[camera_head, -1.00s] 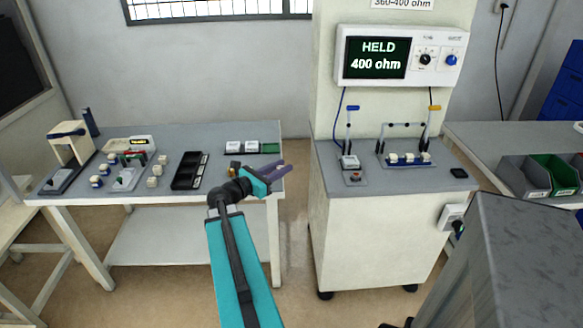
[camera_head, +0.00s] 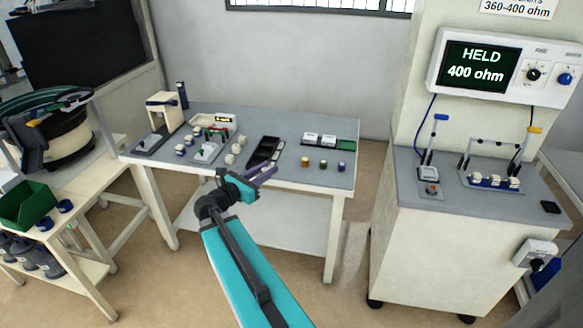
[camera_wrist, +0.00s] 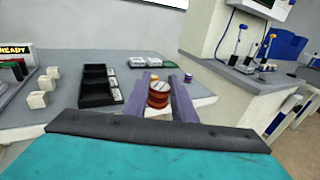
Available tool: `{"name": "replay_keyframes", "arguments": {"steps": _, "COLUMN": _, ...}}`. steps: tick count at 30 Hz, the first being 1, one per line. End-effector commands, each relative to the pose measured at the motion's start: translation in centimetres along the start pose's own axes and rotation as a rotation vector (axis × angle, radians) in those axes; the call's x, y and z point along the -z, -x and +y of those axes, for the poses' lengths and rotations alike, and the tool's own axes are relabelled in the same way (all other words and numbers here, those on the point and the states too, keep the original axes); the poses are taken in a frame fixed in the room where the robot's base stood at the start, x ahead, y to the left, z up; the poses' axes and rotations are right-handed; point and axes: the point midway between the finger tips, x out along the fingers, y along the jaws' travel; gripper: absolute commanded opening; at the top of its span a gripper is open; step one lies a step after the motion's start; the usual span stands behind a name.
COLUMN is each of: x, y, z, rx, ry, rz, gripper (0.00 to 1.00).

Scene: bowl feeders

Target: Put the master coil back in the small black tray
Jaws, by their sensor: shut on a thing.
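My gripper (camera_head: 268,174) is above the front edge of the left table, just in front of the small black tray (camera_head: 263,150). In the wrist view its two purple fingers (camera_wrist: 163,98) are shut on a reddish-brown coil (camera_wrist: 159,87), which I take to be the master coil. The coil does not show clearly in the head view. The small black tray (camera_wrist: 84,98) lies left of the fingers in the wrist view.
Three small spools (camera_head: 323,164) stand on the table right of the tray. White blocks (camera_head: 237,149) stand to its left. A row of white boxes with a green end (camera_head: 328,141) lies behind. The test bench (camera_head: 455,200) has a display reading HELD 400 ohm (camera_head: 476,66).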

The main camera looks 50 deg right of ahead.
Motion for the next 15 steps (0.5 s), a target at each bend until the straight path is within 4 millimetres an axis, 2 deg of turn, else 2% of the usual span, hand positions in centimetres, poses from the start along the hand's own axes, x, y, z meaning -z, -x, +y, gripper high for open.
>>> {"name": "replay_keyframes", "arguments": {"steps": 1, "x": 0.1, "y": 1.4, "z": 1.0, "rx": -0.024, "ry": 0.002, "rz": 0.0, "gripper": 0.0}}
{"name": "replay_keyframes", "arguments": {"steps": 6, "x": 0.5, "y": 5.6, "z": 3.8, "rx": -0.094, "ry": 0.005, "rz": 0.0, "gripper": 0.0}}
{"name": "replay_keyframes", "arguments": {"steps": 15, "x": 1.1, "y": 13.4, "z": 7.9, "rx": -0.219, "ry": 0.012, "rz": 0.0, "gripper": 0.0}}
